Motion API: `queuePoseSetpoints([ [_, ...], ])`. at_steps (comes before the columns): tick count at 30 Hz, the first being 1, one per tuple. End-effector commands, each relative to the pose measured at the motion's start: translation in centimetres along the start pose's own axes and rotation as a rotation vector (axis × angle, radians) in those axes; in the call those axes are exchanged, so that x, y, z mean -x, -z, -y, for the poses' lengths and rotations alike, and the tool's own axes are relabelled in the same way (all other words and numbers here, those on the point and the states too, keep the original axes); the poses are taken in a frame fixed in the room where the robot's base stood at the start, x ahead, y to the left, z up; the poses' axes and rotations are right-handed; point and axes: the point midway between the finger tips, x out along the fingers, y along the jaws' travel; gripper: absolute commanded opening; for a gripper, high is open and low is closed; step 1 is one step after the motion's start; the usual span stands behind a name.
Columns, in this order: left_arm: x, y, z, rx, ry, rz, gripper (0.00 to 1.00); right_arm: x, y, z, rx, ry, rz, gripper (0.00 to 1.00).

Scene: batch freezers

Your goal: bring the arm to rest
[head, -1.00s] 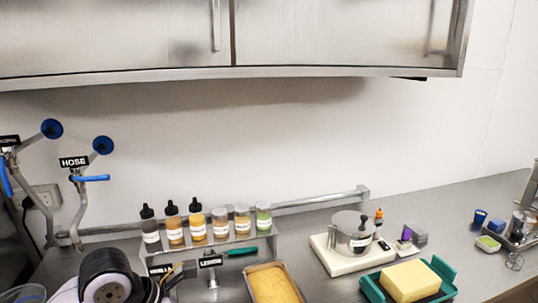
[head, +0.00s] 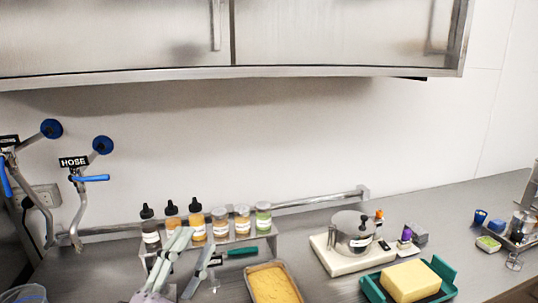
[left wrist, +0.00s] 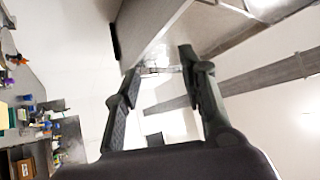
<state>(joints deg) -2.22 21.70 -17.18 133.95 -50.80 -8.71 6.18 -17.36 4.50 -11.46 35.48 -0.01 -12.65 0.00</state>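My left gripper (head: 194,241) is low in the head view, in front of the bottle rack, with its two pale fingers pointing up and spread apart. In the left wrist view the same gripper (left wrist: 160,66) has its two dark fingers apart with nothing held between them. That view looks past the fingers at cabinet metal and white wall. My right gripper is in neither view.
A rack (head: 225,243) of bottles and jars stands behind my left gripper. A pan of yellow mix (head: 274,285), a white scale (head: 331,260) with a steel pot, and a teal tray (head: 374,289) with a yellow block sit rightward. Steel cabinets (head: 340,35) hang above.

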Motion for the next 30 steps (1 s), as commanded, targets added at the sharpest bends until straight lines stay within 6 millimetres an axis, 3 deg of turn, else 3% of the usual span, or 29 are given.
queuePoseSetpoints([
  [1, 1.4, -3.0, -0.7, 0.09, -0.009, 0.152, 0.38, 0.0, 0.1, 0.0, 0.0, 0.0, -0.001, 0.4],
  [4, 5.4, -8.8, -3.2, 0.256, -0.055, 0.465, 0.38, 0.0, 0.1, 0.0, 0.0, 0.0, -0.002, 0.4],
  [6, 9.2, -11.8, -5.7, 0.36, -0.108, 0.671, 0.38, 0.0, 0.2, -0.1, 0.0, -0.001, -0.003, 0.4],
  [9, 15.3, -14.3, -9.4, 0.489, -0.207, 0.943, 0.38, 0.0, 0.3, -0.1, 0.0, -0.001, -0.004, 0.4],
  [13, 23.1, -14.6, -13.7, 0.622, -0.351, 1.231, 0.38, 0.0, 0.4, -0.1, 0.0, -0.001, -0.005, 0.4],
  [18, 30.6, -12.5, -16.9, 0.734, -0.524, 1.485, 0.38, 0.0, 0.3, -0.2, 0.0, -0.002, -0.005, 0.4],
  [25, 38.3, -8.0, -19.0, 0.843, -0.743, 1.727, 0.38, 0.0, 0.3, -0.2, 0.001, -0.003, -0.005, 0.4],
  [30, 40.5, -10.8, -24.1, 0.838, -0.765, 1.75, 0.38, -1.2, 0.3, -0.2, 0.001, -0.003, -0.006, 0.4],
])
